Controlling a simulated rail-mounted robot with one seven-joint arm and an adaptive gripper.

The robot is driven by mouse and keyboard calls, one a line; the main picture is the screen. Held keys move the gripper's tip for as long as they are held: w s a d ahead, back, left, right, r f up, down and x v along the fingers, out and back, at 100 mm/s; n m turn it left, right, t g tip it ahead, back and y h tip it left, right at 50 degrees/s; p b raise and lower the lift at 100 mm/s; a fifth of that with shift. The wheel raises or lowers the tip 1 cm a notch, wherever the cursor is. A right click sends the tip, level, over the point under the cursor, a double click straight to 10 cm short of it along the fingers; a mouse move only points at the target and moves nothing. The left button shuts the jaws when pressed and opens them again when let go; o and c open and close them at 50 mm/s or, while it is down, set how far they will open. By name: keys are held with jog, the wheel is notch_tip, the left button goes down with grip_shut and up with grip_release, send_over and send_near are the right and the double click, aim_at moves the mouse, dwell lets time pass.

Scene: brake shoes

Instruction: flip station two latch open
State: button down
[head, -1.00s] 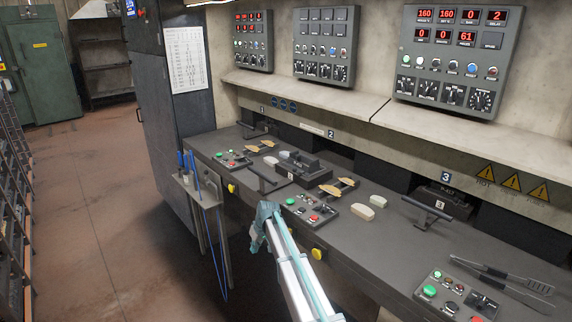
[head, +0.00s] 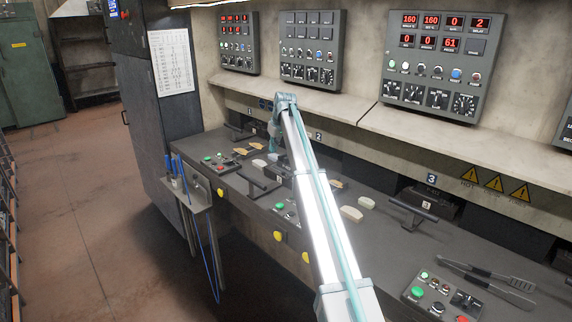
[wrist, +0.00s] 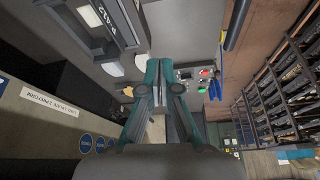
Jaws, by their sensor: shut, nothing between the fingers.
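The station two latch appears to be the dark bar handle (head: 258,184) on the bench, left of the dark fixture block (head: 277,168), which my arm partly hides. A dark bar (wrist: 238,24) at the upper right of the wrist view may be the same handle; I cannot tell for sure. My gripper (head: 273,135) is small and partly hidden by my arm in the head view, above the bench near the wall. In the wrist view its teal fingers (wrist: 160,80) are together and empty, apart from the bar. The handle's exact tilt is unclear.
Station three has its own handle (head: 413,210) and block at the right. Pale shoes (head: 352,214) lie on the bench. A button panel (head: 218,162) sits left of the handle. The shelf ledge (head: 350,125) overhangs the back. Tongs (head: 487,277) lie at right.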

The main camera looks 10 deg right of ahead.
jog(key=d, duration=0.1)
jog(key=d+r, duration=0.1)
jog(key=d, duration=0.1)
jog(key=shift+a+f, duration=0.1)
notch_tip(320, 180, down, 10)
jog(key=p, duration=0.4)
jog(key=shift+s+p, duration=0.3)
jog(key=shift+p, duration=0.1)
dwell(0.5)
